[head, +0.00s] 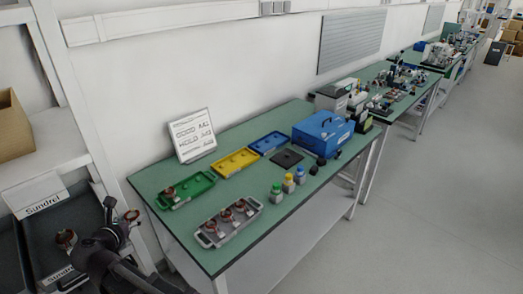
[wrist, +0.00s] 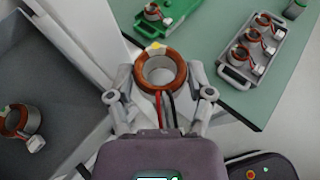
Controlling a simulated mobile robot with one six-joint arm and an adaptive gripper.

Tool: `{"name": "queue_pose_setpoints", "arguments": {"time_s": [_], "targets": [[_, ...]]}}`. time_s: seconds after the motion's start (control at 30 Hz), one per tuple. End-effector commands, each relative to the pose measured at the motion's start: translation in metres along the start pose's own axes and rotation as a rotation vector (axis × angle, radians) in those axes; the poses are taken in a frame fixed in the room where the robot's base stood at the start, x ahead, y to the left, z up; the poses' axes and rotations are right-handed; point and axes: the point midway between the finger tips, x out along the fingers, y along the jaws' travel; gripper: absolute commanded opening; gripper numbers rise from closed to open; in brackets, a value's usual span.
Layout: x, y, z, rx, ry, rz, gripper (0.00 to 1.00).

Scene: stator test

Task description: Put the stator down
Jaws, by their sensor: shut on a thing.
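A stator with a copper winding (wrist: 141,72) and a red and a black wire is held between the two fingers of my gripper (wrist: 161,74). In the head view the held stator (head: 131,214) shows at the lower left, in front of the bench's left end and apart from it. The green tray (head: 205,178) holds one stator (head: 169,193) at its left end. The grey tray (head: 214,240) holds three stators, and they also show in the wrist view (wrist: 239,54). Another stator (head: 66,238) lies in a dark bin (head: 35,258) at the left.
The green bench (head: 240,198) also carries a yellow tray (head: 236,161), a blue tray (head: 268,142), a sign (head: 194,136), a blue case (head: 323,131) and several small bottles (head: 288,183). The bench top between the green and grey trays is bare. A white shelf (head: 55,165) stands left.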

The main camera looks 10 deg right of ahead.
Motion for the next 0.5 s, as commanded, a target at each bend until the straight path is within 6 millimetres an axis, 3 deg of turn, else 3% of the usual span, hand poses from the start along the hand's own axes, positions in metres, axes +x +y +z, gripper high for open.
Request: {"name": "queue_pose_setpoints", "arguments": {"time_s": [0.5], "targets": [[-0.0051, 0.0041, -0.0021, -0.004, 0.000, 0.009, 0.13]]}}
